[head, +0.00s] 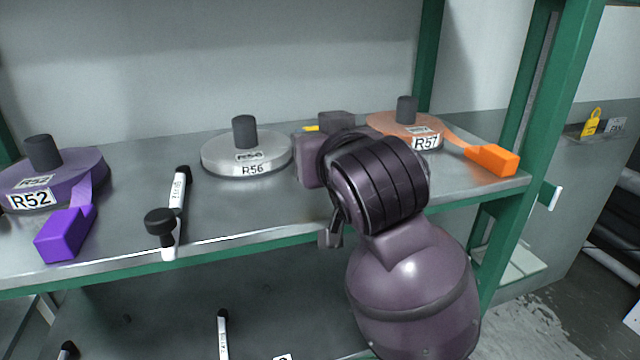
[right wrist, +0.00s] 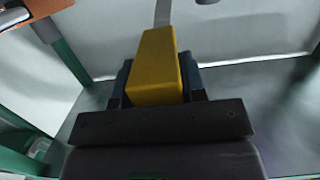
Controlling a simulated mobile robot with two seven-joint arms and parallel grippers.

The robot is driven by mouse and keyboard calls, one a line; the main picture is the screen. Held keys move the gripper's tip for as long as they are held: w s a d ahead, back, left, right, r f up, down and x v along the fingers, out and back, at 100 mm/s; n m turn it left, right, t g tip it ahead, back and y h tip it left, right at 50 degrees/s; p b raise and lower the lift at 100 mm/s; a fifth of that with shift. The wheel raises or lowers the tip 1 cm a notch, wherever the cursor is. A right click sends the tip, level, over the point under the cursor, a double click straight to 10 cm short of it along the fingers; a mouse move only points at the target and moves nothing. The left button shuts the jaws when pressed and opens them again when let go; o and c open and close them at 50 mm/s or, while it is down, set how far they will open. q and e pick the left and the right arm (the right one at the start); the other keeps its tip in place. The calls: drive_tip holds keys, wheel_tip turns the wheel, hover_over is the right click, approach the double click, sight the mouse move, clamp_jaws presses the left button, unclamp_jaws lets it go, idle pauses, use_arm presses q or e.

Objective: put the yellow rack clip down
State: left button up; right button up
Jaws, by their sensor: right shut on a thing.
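The yellow rack clip (right wrist: 155,65) is a tapered block in the right wrist view, with a pale grey strip (right wrist: 162,14) running from its far end. My right gripper (right wrist: 156,86) is shut on it, with a dark finger on each side. In the head view only a small yellow sliver of the clip (head: 311,128) shows, beside my right gripper (head: 325,128); my wrist hides much of that area. The gripper is over the shelf between reels R56 and R57. I cannot tell whether the clip touches the shelf. My left gripper is not in view.
On the metal shelf (head: 240,210) stand a white reel R56 (head: 222,155), an orange reel R57 with an orange block (head: 492,160), and a purple reel R52 with a purple block (head: 65,234). A green post (head: 545,110) bounds the right.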

sight(320, 201)
drive_tip(key=shift+f, duration=3.35)
drive_tip(key=shift+f, duration=0.15)
drive_tip(key=o, duration=0.9)
